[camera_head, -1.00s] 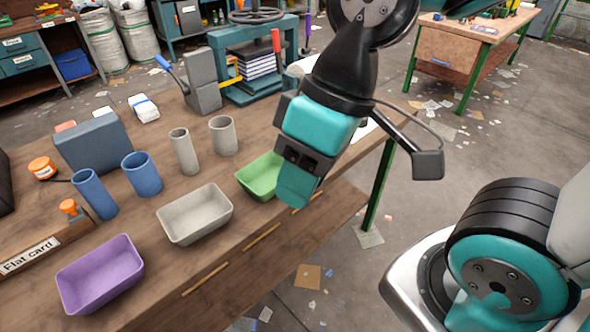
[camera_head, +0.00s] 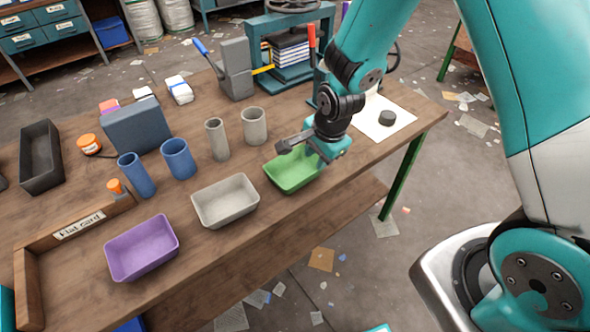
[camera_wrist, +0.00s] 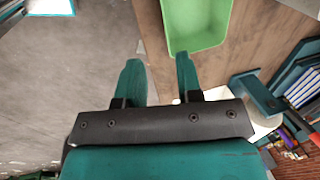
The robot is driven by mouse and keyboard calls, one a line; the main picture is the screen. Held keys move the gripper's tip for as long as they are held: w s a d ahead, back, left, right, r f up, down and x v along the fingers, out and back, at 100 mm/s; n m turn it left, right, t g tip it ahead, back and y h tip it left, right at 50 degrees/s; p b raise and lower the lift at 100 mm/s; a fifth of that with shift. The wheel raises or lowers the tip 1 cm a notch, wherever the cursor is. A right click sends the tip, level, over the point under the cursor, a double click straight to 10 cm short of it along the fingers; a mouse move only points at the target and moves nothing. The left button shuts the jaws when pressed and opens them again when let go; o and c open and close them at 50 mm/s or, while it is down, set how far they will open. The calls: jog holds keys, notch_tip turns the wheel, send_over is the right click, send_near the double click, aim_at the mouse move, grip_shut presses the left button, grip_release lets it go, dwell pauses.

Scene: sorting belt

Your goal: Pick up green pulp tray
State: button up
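The green pulp tray (camera_head: 290,175) is an open rectangular tray near the front edge of the wooden bench, to the right of the grey tray. In the wrist view the green tray (camera_wrist: 196,30) lies at the top, right of centre. My gripper (camera_head: 325,155) is at the tray's right end in the head view and hides part of that end. In the wrist view my gripper (camera_wrist: 158,62) has its two teal fingers apart with nothing held between them. The right fingertip overlaps the tray's near edge in the picture; contact cannot be told.
A grey tray (camera_head: 225,201) and a purple tray (camera_head: 142,248) stand to the left along the bench front. Grey tubes (camera_head: 254,126) and blue tubes (camera_head: 178,159) stand behind. A white sheet (camera_head: 392,116) with a dark round piece lies right of my gripper. A press (camera_head: 292,48) stands at the back.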

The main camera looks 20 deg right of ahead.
aim_at(306, 179)
jog(key=p+x, duration=0.1)
jog(key=x, duration=0.6)
jog(key=shift+f, duration=0.2)
jog(key=shift+w+p+x, duration=0.15)
jog(key=shift+p+x, duration=0.45)
jog(key=shift+x, duration=0.7)
jog(key=shift+w+p+x, duration=0.15)
jog(key=shift+p+x, duration=0.45)
jog(key=shift+x, duration=0.7)
jog(key=shift+a, duration=0.1)
grip_shut()
